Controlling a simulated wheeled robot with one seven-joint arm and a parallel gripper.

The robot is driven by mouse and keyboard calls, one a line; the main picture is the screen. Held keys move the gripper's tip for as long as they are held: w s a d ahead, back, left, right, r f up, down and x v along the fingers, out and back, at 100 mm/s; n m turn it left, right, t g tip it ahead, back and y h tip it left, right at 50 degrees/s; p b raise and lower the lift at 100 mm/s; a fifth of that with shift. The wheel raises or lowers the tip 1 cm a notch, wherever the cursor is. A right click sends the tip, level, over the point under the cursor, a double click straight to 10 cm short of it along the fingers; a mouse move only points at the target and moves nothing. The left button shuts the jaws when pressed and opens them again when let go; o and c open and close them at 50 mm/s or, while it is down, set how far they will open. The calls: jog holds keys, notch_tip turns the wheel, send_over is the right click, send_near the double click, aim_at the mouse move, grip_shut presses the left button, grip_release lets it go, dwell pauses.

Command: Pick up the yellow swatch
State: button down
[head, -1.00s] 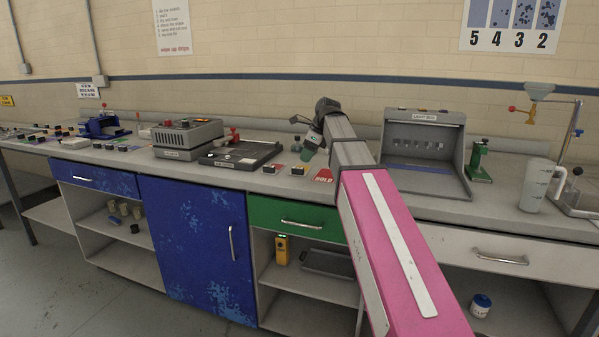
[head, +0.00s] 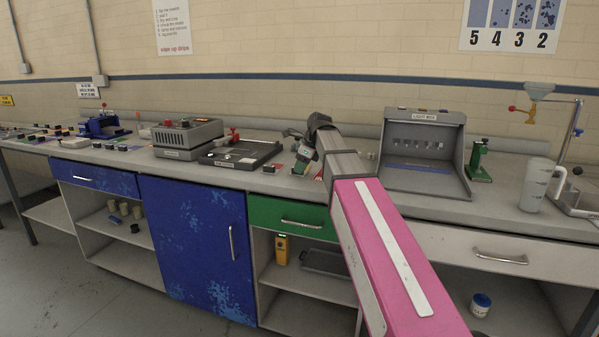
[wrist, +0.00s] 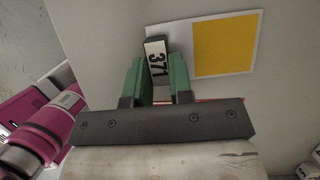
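The yellow swatch (wrist: 224,45) is a yellow rectangle on a white card at the top right of the wrist view, lying flat on the grey bench. A dark block with a white label reading 371 (wrist: 157,62) stands at the card's left end. My gripper (wrist: 160,72) has green fingers set apart on either side of this block. Whether they touch it is unclear, and no firm hold shows. In the head view my gripper (head: 303,158) is low over the bench front, and the swatch is hidden behind it.
A black tray (head: 262,155) and a grey instrument (head: 187,135) stand left of my gripper. Another dark block (head: 268,169) sits close on the left.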

jog(key=shift+r, duration=0.1)
jog(key=shift+r, duration=0.5)
jog(key=r, duration=0.1)
jog(key=a+r, duration=0.1)
jog(key=r, duration=0.1)
jog(key=shift+s+r, duration=0.2)
jog(key=shift+r, duration=0.1)
jog(key=s+a+r, duration=0.4)
jog(key=a+r, duration=0.2)
jog(key=a, duration=0.3)
jog(key=shift+s+a, duration=0.15)
jog(key=shift+a, duration=0.2)
jog(key=shift+r, duration=0.1)
